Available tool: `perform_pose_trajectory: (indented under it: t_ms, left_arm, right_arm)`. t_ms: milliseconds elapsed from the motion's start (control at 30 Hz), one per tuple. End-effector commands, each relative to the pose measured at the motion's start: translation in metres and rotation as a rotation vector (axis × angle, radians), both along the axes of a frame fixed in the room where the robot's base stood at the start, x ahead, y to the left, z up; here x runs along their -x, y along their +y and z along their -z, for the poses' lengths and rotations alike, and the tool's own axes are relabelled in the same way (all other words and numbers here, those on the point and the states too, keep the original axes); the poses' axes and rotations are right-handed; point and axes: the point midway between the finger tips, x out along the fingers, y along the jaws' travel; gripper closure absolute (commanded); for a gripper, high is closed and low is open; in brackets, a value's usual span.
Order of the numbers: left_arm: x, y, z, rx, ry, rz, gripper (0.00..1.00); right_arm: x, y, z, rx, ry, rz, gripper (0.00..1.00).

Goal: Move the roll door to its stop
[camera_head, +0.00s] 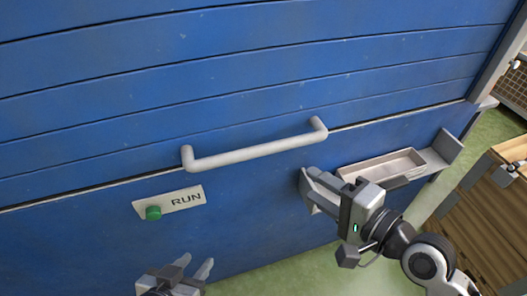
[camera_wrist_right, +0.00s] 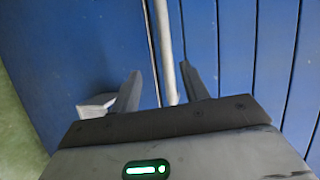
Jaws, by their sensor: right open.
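The blue slatted roll door (camera_head: 240,75) fills the upper head view. Its lower edge meets a blue panel (camera_head: 90,245) at a dark, slanted seam. A grey bar handle (camera_head: 255,152) is fixed near that edge. My right gripper (camera_head: 306,185) is open and empty, just below the handle's right end. In the right wrist view, the handle (camera_wrist_right: 165,50) runs between the open fingers (camera_wrist_right: 161,72) in the picture; I cannot tell whether it lies within their depth. My left gripper (camera_head: 193,268) is open and empty at the bottom edge, below the panel's button.
A green button (camera_head: 153,213) sits on a plate marked RUN (camera_head: 184,200) on the lower panel. A shallow grey tray (camera_head: 385,166) juts out right of my right gripper. A wooden crate (camera_head: 480,225) stands at the right. Green floor (camera_head: 290,275) shows below.

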Motion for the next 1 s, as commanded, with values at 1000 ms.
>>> perform_pose_trajectory:
  t_ms: [1000]
  left_arm:
    - [-0.004,0.001,-0.001,0.002,-0.010,-0.004,0.64]
  right_arm:
    - [-0.117,0.102,0.021,-0.065,0.031,-0.006,0.55]
